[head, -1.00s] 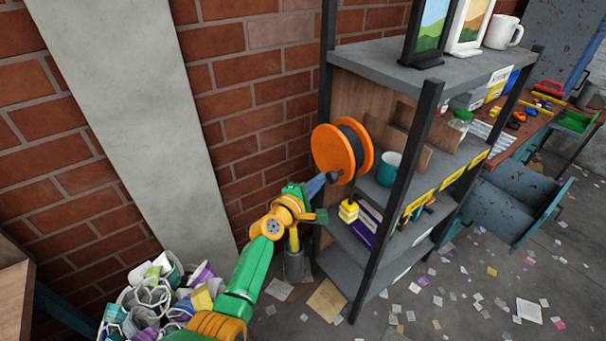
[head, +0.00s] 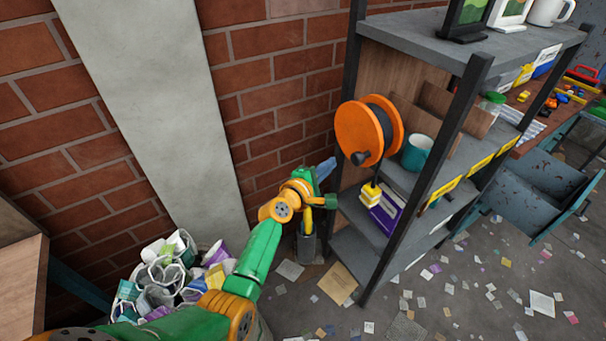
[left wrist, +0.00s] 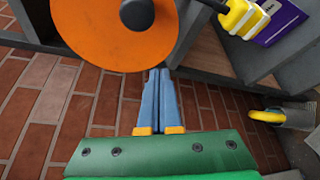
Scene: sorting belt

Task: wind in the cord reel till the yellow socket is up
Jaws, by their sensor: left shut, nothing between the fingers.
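The cord reel (head: 358,134) is an orange disc pair with dark cord between, mounted at the shelf's side. Its black crank knob (head: 360,158) is at the low part of the front disc; it also shows in the left wrist view (left wrist: 137,13). The yellow socket (head: 370,194), with a pale band, is below the reel on a short dark cord; it also shows in the left wrist view (left wrist: 240,17). My left gripper (head: 329,165) has its blue fingers together, empty, left of the knob and apart from it. My right gripper is out of view.
The dark-framed shelf (head: 362,254) holds a teal mug (head: 417,152) and a purple box (head: 386,217) close to the socket. A brick wall (head: 268,136) stands behind my gripper. A full waste bin is at lower left. Paper scraps litter the floor.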

